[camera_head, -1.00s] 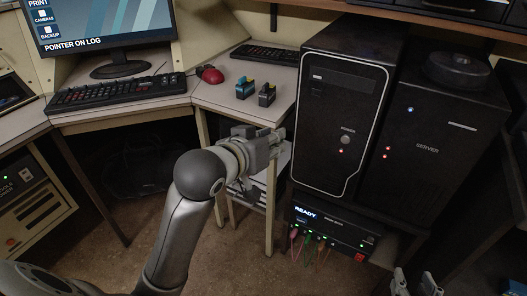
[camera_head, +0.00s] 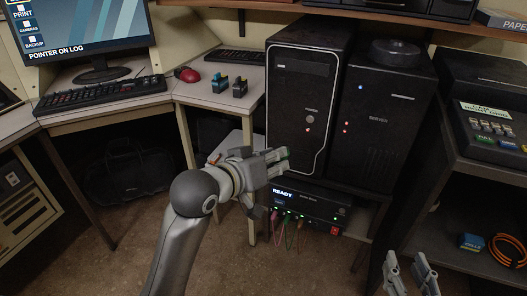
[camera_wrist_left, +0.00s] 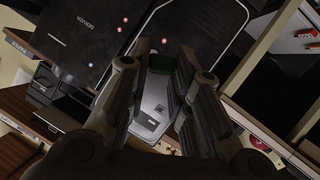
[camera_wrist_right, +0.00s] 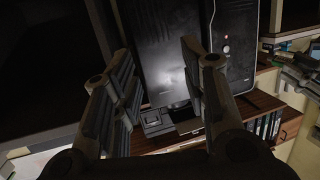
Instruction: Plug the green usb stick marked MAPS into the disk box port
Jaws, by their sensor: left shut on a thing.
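My left gripper (camera_head: 272,163) is shut on a small green stick (camera_head: 283,154), whose end shows at the fingertips in the head view. The stick also shows as a dark green patch between the fingers in the left wrist view (camera_wrist_left: 160,62). Its marking cannot be read. The gripper is in front of the tower's lower edge, above and apart from the disk box (camera_head: 318,208). The box has a READY display, green lights and several cables at its front; a free port cannot be made out. My right gripper (camera_head: 411,268) is open and empty at the lower right.
The black computer tower (camera_head: 300,105) and server (camera_head: 380,125) stand over the disk box. A shelf unit with a keypad device (camera_head: 490,125) stands at right. Cables hang below the box.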

